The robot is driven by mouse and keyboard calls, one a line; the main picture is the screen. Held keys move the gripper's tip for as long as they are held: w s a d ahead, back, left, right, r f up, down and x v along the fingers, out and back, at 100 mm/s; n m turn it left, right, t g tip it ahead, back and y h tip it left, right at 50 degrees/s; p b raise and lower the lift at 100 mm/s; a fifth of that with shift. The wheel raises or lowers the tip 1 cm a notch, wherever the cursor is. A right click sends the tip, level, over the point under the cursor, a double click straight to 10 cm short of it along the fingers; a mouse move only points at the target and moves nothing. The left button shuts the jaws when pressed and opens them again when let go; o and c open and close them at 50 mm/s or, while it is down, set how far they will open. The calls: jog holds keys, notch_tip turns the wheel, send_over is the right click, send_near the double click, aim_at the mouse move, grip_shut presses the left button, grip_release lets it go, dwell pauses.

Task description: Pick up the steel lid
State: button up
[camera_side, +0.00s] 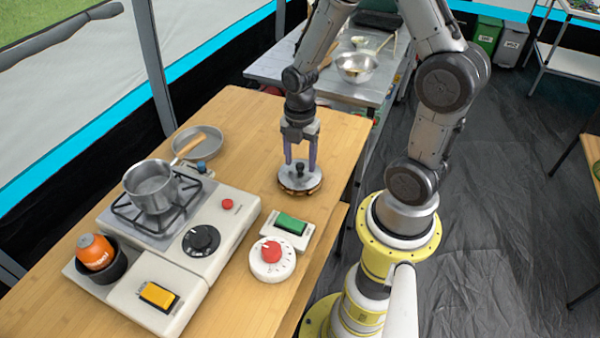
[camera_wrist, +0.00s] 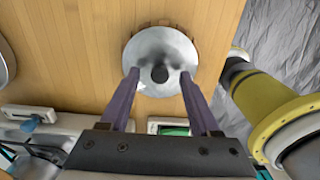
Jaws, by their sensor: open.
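The steel lid (camera_side: 298,182) is a round silver disc with a dark knob (camera_wrist: 160,74) in its middle. It rests on a brownish round base or trivet on the wooden table, near the table's right edge; only bits of that base show under the rim. My gripper (camera_side: 301,160) points down right over the lid. In the wrist view my gripper (camera_wrist: 160,75) is open, with one purple finger on each side of the knob. The fingertips are close to the lid's top; whether they touch it I cannot tell.
A camping stove (camera_side: 190,235) with a steel pot (camera_side: 150,188) stands to the left. A pan (camera_side: 197,143) lies behind it. A green-button box (camera_side: 290,226) and a white timer with red knob (camera_side: 271,257) sit in front of the lid. Bare table (camera_side: 240,115) lies behind.

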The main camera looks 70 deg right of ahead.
jog(key=shift+f, duration=0.4)
grip_shut()
jog(key=shift+r, duration=0.15)
